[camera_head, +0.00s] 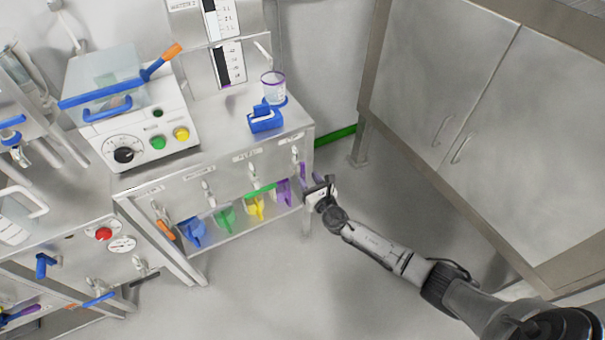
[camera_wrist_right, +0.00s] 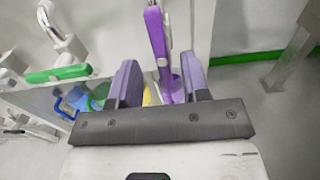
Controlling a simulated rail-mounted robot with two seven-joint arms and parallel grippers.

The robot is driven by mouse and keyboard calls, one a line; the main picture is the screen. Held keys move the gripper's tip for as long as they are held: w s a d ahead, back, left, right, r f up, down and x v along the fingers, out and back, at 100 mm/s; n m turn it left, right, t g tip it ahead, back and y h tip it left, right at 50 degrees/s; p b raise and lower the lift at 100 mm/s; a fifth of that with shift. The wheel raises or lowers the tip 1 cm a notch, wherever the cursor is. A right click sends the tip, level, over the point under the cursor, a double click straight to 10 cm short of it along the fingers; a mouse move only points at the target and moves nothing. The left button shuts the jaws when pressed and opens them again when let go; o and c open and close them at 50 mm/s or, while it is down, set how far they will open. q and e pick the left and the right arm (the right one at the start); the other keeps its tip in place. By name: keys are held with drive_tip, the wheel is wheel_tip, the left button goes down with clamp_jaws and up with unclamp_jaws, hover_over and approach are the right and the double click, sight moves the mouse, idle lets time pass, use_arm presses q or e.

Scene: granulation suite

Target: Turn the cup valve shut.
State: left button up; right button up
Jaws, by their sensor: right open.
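A row of taps runs along the front of the white bench, with labels too small to read, so I cannot tell which names the cup valve. The rightmost tap has a purple lever (camera_head: 302,173), which also shows in the right wrist view (camera_wrist_right: 157,38), lengthwise up the picture. A green lever (camera_head: 260,190) lies crosswise on the tap to its left, also in the wrist view (camera_wrist_right: 58,73). My right gripper (camera_head: 321,190) is close by the purple lever. In the wrist view its fingers (camera_wrist_right: 163,84) are apart, with the lever ahead of the gap, apparently untouched. My left gripper is out of view.
Blue (camera_head: 193,232), green (camera_head: 225,218), yellow (camera_head: 255,207) and purple (camera_head: 284,191) vessels sit under the taps. A purple-rimmed clear cup (camera_head: 272,84) stands on the bench by a blue holder (camera_head: 264,120). Grey cabinets (camera_head: 465,110) stand right; the floor between is clear.

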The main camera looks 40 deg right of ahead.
sight(304, 173)
drive_tip(key=shift+w+d+b, duration=0.25)
drive_tip(key=shift+w+b, duration=0.1)
drive_tip(key=shift+w, duration=0.75)
drive_tip(key=shift+w+d+b, duration=0.2)
drive_tip(key=shift+w+b, duration=0.1)
drive_tip(key=shift+w, duration=0.8)
drive_tip(key=shift+c, duration=0.3)
clamp_jaws()
